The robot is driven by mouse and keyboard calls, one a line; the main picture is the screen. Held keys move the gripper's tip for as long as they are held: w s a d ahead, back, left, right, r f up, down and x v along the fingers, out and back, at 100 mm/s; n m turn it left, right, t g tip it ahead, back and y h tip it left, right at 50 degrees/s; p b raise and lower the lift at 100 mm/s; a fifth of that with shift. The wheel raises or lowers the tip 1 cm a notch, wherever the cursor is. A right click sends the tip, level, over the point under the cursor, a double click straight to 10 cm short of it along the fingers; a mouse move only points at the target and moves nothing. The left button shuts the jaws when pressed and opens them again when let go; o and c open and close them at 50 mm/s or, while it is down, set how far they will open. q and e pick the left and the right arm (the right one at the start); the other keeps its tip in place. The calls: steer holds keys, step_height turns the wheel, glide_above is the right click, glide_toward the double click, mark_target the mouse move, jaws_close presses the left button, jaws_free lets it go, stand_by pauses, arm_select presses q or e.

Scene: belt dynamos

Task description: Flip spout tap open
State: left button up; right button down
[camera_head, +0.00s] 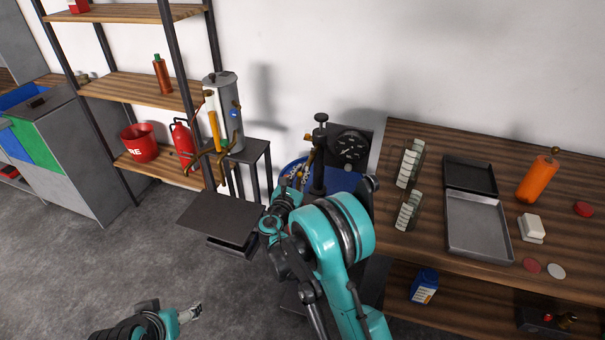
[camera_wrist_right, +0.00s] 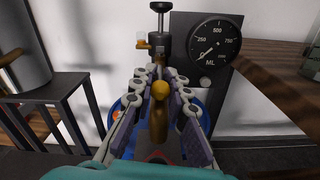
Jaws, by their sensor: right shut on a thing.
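A black upright post with a knob on top (camera_wrist_right: 160,25) stands beside a round dial gauge (camera_wrist_right: 207,42) in the right wrist view; the post also shows in the head view (camera_head: 320,140). A brass fitting (camera_wrist_right: 142,44) sits on the post's side. A rounded brass tap handle (camera_wrist_right: 160,90) lies between the fingers of my right gripper (camera_wrist_right: 158,82), which is shut on it. In the head view my right arm hides most of the handle and gripper. My left gripper (camera_head: 190,313) is low at the left, away from the tap; its jaw opening is unclear.
A blue round container (camera_wrist_right: 122,108) is below my right gripper. A grey cylinder (camera_head: 222,105) stands on a black stand at the left. A wooden bench (camera_head: 460,150) at the right holds trays and an orange bottle (camera_head: 537,180). The floor at the left is clear.

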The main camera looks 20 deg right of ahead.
stand_by(0.3)
steer(key=c, duration=1.5)
jaws_free()
steer(key=shift+a, duration=0.1)
steer(key=shift+o, duration=0.2)
steer(key=v, duration=1.2)
steer(key=shift+w, duration=0.15)
